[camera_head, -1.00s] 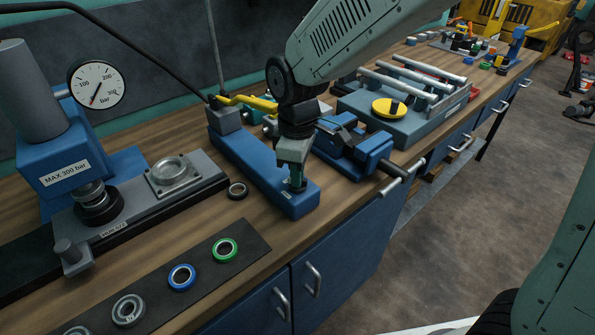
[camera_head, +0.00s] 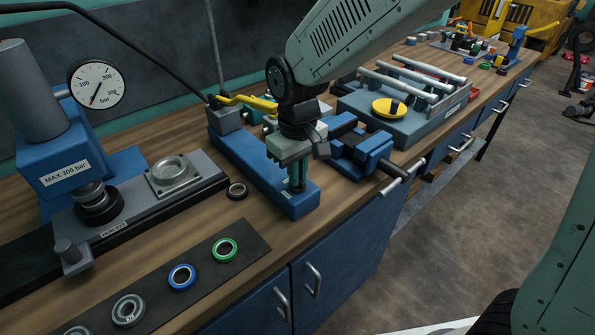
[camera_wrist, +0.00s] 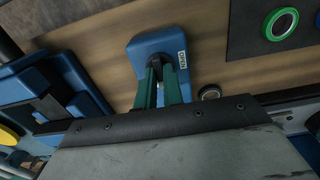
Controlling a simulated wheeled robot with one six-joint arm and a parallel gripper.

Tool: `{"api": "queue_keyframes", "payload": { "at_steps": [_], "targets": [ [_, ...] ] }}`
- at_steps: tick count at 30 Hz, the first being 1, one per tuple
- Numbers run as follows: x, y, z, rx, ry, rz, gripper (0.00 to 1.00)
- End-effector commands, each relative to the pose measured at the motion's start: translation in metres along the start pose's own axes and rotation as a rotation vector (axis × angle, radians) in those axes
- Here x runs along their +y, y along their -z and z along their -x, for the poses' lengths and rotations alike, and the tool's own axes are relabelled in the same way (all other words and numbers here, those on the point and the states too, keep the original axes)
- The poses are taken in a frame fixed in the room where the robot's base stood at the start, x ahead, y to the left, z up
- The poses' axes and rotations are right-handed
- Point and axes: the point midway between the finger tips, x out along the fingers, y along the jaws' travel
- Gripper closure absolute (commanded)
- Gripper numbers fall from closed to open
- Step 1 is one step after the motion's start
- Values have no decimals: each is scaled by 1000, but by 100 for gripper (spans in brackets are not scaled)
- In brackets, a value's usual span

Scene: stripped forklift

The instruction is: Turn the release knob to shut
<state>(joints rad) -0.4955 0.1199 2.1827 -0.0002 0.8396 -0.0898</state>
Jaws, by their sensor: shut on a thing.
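My gripper (camera_head: 297,187) points down at the near end of a long blue pump base (camera_head: 245,160) on the bench. In the wrist view its green fingers (camera_wrist: 162,66) close together over the blue end of that base (camera_wrist: 140,46). They are shut on the release knob, which the fingers hide. A small white label (camera_wrist: 182,58), seemingly reading OPEN, is beside the fingers. The knob's own angle cannot be seen.
A press (camera_head: 50,160) with a pressure gauge (camera_head: 97,86) stands at left. A dark mat (camera_head: 205,285) with several rings lies in front. A loose dark ring (camera_head: 237,190) is left of the base, and a blue vise (camera_head: 365,160) is close on the right.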

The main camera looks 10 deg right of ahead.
Motion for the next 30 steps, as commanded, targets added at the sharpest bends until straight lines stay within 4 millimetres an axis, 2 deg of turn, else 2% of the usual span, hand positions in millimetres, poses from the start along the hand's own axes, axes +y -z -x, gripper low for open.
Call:
{"api": "queue_keyframes", "payload": {
  "at_steps": [12, 15, 24, 30],
  "targets": [
    [0, 1, 2, 5, 0, -8, 100],
    [0, 1, 2, 5, 0, -8, 69],
    [0, 1, 2, 3, 0, -7, 69],
    [0, 1, 26, 5, 0, -7, 69]
  ]
}}
